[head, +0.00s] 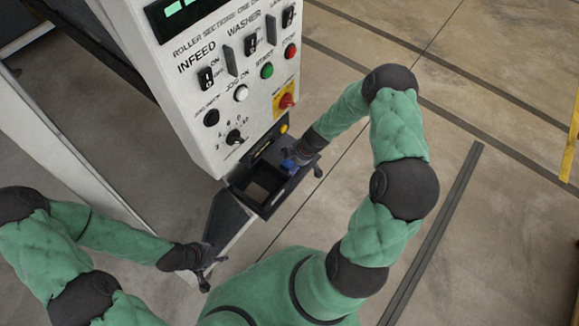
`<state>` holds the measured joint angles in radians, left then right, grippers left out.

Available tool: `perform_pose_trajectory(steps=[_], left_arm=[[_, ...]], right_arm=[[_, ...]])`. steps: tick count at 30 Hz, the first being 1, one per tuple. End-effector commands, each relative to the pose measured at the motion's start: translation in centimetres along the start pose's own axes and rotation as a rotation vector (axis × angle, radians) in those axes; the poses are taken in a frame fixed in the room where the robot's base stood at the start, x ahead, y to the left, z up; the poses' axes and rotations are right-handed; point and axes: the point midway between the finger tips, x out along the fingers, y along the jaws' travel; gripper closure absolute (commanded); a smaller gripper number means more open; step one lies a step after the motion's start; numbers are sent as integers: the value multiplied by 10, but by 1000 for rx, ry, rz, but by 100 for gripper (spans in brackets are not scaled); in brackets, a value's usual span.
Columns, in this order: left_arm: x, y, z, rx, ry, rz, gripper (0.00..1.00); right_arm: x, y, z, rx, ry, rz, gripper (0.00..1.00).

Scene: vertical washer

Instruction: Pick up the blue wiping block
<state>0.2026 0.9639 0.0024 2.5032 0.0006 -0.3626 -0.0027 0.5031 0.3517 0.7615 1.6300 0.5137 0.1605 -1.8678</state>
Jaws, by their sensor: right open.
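The blue wiping block (289,165) is a small blue patch at the far right part of a dark tray (262,207) below the washer's control panel. My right gripper (304,171) is right beside the block and partly hides it. Its fingers are open; whether they touch the block I cannot tell. My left gripper (207,272) is low at the left, apart from the tray and the block. Its fingers are too small and dark to read.
The white control panel (222,110) with knobs, buttons and switches stands directly behind the tray. A dark sloped panel and white frame run below it. Floor to the right is clear, with a dark rail (436,232) lying on it.

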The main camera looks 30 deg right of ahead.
Motion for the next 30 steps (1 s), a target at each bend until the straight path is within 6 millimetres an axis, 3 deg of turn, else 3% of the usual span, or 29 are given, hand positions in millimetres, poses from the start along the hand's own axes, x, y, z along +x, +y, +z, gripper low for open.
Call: perform_pose_trajectory(steps=[5,9,11,23,30], left_arm=[[0,0,0,0,0,0,60],[0,0,0,0,0,0,60],[0,0,0,0,0,0,60],[0,0,0,0,0,0,60],[-2,1,0,0,0,0,60]], right_arm=[[0,0,0,0,0,0,23],[-1,0,0,0,0,0,62],[0,0,0,0,0,0,75],[-1,0,0,0,0,-1,75],[-16,4,2,-2,0,2,75]])
